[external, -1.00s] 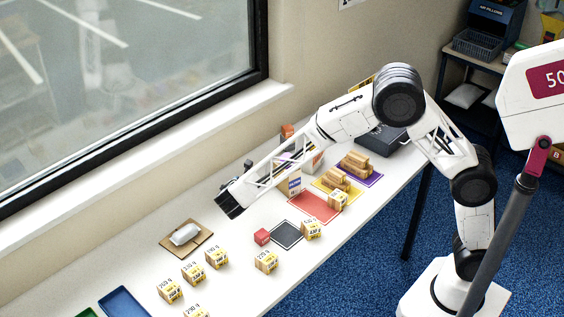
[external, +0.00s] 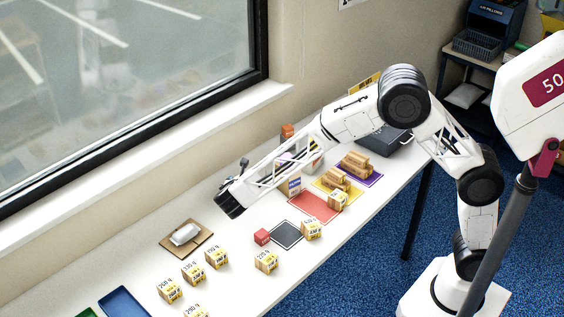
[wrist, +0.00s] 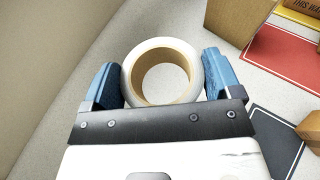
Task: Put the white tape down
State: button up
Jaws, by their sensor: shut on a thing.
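The white tape (wrist: 126,82) is a roll with a tan cardboard core. It sits between the two blue fingers of my gripper (wrist: 162,80) in the wrist view, one finger on each side of its outer wall. My gripper is shut on it, with the white table (wrist: 165,85) visible through the hole. In the external view my gripper (external: 229,205) is over the back part of the table, left of the red mat. The tape cannot be made out there. How high it is above the table is hard to tell.
A red mat (external: 314,206), dark mat (external: 287,235) and small red block (external: 262,236) lie to the right. Several small cartons (external: 266,262) stand along the front. A brown board (external: 174,243) carries a white packet (external: 185,233) at left. The window wall runs behind.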

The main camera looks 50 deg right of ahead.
jog(key=w+a+r+n+t+y, duration=0.1)
jog(key=a+r+n+t+y, duration=0.4)
jog(key=a, duration=0.3)
jog(key=s+a+r+n+y, duration=0.3)
jog(key=s+a+n+y, duration=0.85)
jog(key=a, duration=0.45)
jog(key=s+f+m+h, duration=0.4)
jog(key=s+f, duration=0.3)
jog(key=s, duration=0.1)
jog(key=s+d+f+m+h, duration=0.2)
jog(key=s+d, duration=0.1)
jog(key=s, duration=0.2)
jog(key=s+d+f+m+h, duration=0.2)
jog(key=s+m+h, duration=0.1)
jog(key=s, duration=0.1)
jog(key=s+d+f+m+g+h, duration=0.1)
jog(key=s+d+f+m+h, duration=0.1)
jog(key=s, duration=0.3)
jog(key=shift+s+d+f+h, duration=0.15)
jog(key=shift+d+h, duration=0.1)
jog(key=shift+d, duration=0.2)
jog(key=shift+s+d+f+h, duration=0.15)
jog(key=shift+d+h, duration=0.05)
jog(key=shift+d, duration=0.2)
jog(key=shift+s+d+f+m, duration=0.15)
jog(key=shift+s+d+m, duration=0.2)
jog(key=shift+s+d, duration=0.15)
jog(key=shift+a, duration=0.15)
